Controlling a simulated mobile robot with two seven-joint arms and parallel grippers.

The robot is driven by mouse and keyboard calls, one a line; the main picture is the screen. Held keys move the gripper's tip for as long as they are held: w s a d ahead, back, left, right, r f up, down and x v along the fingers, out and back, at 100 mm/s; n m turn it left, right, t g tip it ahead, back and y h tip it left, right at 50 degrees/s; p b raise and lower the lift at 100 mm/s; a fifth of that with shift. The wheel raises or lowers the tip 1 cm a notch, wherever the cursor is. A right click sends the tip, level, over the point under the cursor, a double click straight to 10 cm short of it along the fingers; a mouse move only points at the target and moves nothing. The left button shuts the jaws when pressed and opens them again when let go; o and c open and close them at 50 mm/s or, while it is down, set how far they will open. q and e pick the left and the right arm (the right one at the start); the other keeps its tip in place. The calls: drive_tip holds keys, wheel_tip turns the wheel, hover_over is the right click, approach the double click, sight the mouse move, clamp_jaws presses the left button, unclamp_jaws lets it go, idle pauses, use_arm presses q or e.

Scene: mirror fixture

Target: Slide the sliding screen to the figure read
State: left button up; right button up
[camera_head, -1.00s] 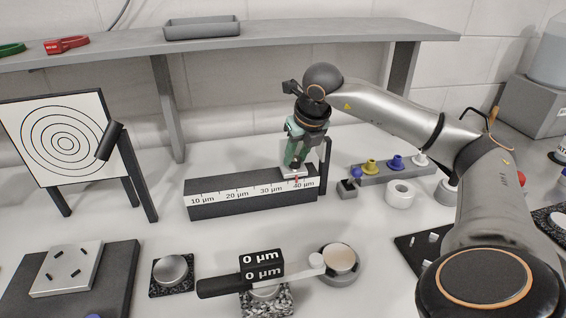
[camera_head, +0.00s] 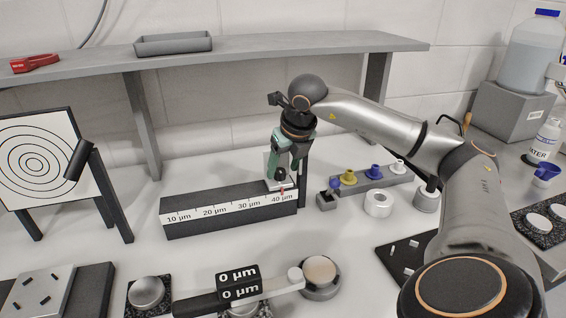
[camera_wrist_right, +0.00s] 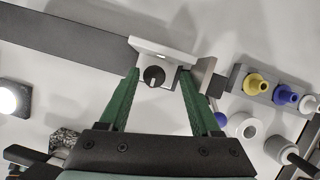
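The sliding screen (camera_head: 280,186) is a small pale plate on the dark rail (camera_head: 190,226), near the rail's right end. A red mark on it is close to the "40 µm" label of the printed scale (camera_head: 228,209). In the right wrist view the screen (camera_wrist_right: 178,57) carries a round black knob (camera_wrist_right: 154,76). My right gripper (camera_head: 281,178) is above the screen, pointing down. In the wrist view its green fingers (camera_wrist_right: 158,75) stand apart on either side of the knob, with gaps visible. My left gripper is out of view. The double readout (camera_head: 239,283) shows "0 µm" on both faces.
The target board (camera_head: 40,160) stands left. A grey shelf (camera_head: 250,52) runs behind.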

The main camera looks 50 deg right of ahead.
drive_tip(key=shift+a, duration=0.1)
drive_tip(key=p+v, duration=0.1)
drive_tip(key=v, duration=1.1)
drive_tip(key=shift+r, duration=0.3)
